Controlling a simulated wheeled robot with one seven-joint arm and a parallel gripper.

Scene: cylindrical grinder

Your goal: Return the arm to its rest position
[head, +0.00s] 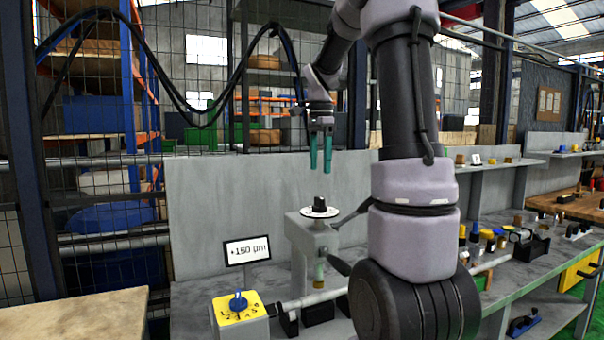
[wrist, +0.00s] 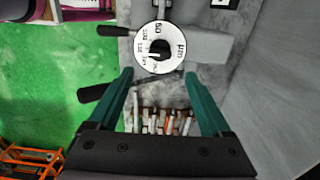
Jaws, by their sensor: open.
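My gripper (head: 321,150) has two green fingers and hangs pointing down in the head view, high above the grey bench. The fingers are apart with nothing between them. In the wrist view my gripper (wrist: 160,85) also shows open and empty. A white dial with a black knob (head: 320,207) sits on a grey stand below the gripper, with clear air between them. The dial also shows in the wrist view (wrist: 159,48), ahead of the fingertips.
A display (head: 247,250) reads +150 µm. A yellow selector box with a blue knob (head: 238,303) stands at the bench front. A grey panel (head: 230,195) and a wire mesh fence stand behind. Several small items sit on the bench at right (head: 500,235).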

